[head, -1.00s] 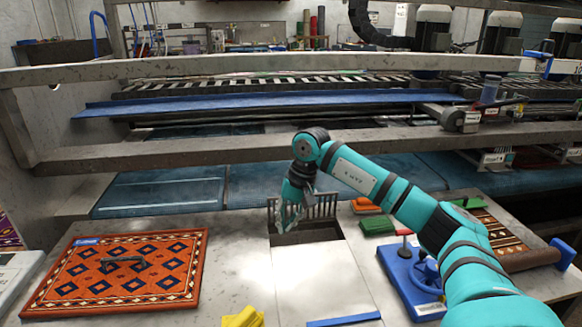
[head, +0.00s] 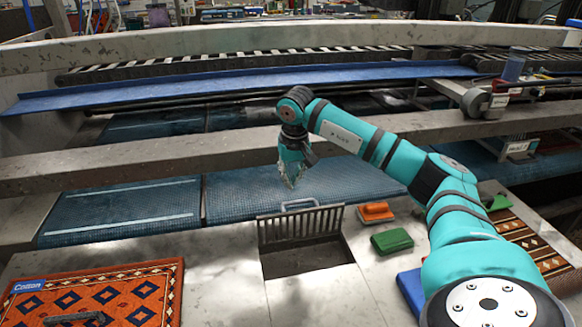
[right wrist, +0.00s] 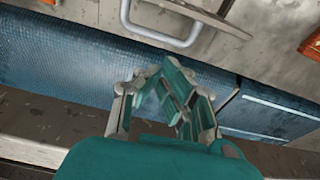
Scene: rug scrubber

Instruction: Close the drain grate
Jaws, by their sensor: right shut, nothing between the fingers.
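The drain grate (head: 278,228) is a dark metal grille with vertical bars. In the head view it stands upright at the back edge of the square drain opening (head: 306,258), which is uncovered. A pale loop handle (head: 299,204) shows at its upper edge; a metal loop handle (right wrist: 163,38) also shows in the right wrist view. My right gripper (head: 291,184) is shut and empty, above and behind the grate, with its fingers pointing down. In the right wrist view its fingers (right wrist: 160,88) are apart from the handle, over the blue mesh. My left gripper is out of view.
An orange brush (head: 376,211) and a green brush (head: 392,241) lie right of the opening. A patterned rug (head: 135,290) lies at left. Behind are a blue mesh belt (head: 235,196) and a long metal rail (head: 200,157). The pale counter before the opening is clear.

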